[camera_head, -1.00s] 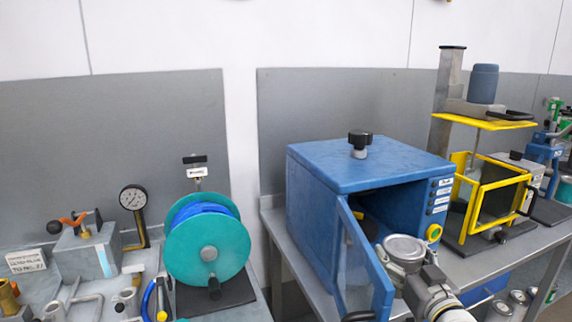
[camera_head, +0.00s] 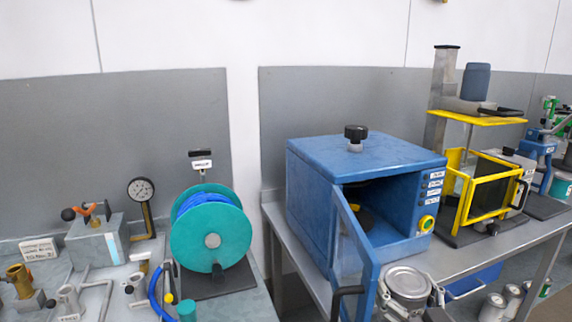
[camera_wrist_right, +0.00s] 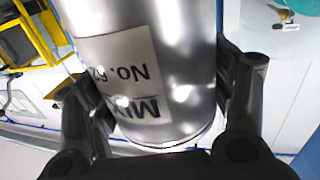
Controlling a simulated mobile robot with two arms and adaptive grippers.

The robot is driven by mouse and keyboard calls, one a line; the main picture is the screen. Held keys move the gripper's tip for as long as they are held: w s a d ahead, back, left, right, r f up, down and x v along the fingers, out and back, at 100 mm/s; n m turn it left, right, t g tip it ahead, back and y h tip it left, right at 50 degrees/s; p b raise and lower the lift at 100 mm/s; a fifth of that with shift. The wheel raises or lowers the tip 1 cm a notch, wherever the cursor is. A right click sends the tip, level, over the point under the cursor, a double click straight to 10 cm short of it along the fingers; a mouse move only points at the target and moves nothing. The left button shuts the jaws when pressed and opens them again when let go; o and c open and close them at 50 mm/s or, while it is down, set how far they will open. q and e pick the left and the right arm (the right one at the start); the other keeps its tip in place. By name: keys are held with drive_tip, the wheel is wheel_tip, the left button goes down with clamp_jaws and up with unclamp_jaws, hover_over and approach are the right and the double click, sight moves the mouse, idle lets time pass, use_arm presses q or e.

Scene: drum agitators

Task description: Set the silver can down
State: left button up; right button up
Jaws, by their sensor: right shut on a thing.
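The silver can (camera_head: 408,284) is at the lower right of the head view, lid up, in front of the blue box's opening. Its lower part is cut off by the picture edge, so I cannot tell whether it touches anything below. In the right wrist view the silver can (camera_wrist_right: 185,65) fills the middle, with a white label of black print. My right gripper (camera_wrist_right: 160,95) is shut on it, with a dark finger on either side. Only a little of the right gripper (camera_head: 432,312) shows in the head view. My left gripper is not in view.
The blue box (camera_head: 365,165) stands on the grey bench with its door (camera_head: 358,255) swung open, close left of the can. A yellow-framed press (camera_head: 485,190) stands to the right. A teal reel (camera_head: 212,240) is on the left bench. Several cans (camera_head: 492,305) sit below.

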drive_tip(key=s+a+f+h, duration=0.1)
drive_tip(key=s+f, duration=0.3)
drive_tip(key=s, duration=0.4)
drive_tip(key=s+a+f+m, duration=0.1)
drive_tip(key=s+a+f, duration=0.2)
drive_tip(key=s, duration=0.6)
drive_tip(key=shift+s+a+f+h, duration=0.15)
drive_tip(key=shift+f+h, duration=0.25)
